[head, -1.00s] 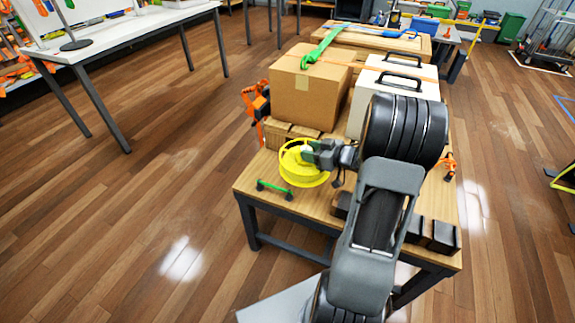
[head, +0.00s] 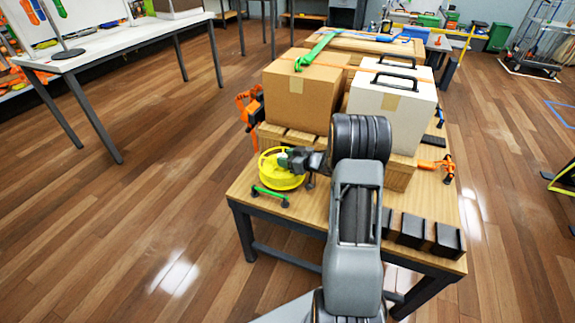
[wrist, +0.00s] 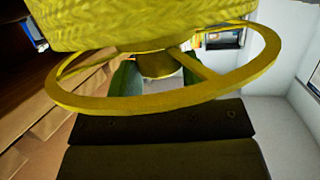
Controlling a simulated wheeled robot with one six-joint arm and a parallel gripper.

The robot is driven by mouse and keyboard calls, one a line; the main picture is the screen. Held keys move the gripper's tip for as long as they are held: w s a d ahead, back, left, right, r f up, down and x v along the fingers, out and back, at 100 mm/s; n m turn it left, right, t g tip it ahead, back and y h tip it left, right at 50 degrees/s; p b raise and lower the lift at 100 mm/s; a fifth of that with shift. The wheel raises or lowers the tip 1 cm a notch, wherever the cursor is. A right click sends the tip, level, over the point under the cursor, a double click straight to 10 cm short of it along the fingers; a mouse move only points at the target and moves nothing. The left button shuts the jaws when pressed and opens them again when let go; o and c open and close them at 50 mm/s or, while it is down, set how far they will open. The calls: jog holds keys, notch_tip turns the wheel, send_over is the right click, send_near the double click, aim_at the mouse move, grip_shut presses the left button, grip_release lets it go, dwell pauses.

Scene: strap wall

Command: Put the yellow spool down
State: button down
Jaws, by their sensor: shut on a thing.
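The yellow spool (head: 281,179) is at the left side of the wooden table, low over or on the tabletop; I cannot tell if it touches the wood. My gripper (head: 291,161) reaches it from the right and is shut on it. In the wrist view the spool (wrist: 170,101) fills the upper part, with its round flange and spokes close to the camera. My gripper's fingers (wrist: 158,72) show behind the flange at the spool's middle, their tips partly hidden by it.
A green-handled item (head: 270,195) lies just in front of the spool. A cardboard box (head: 301,97) and a white case (head: 392,105) stand behind on a pallet. Orange ratchets (head: 250,105) hang at the left. Dark blocks (head: 413,229) line the front right edge.

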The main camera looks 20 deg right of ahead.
jog(key=shift+f+b, duration=0.35)
jog(key=shift+f, duration=0.8)
jog(key=shift+f, duration=0.2)
jog(key=c, duration=0.5)
grip_release()
jog(key=shift+c, duration=0.2)
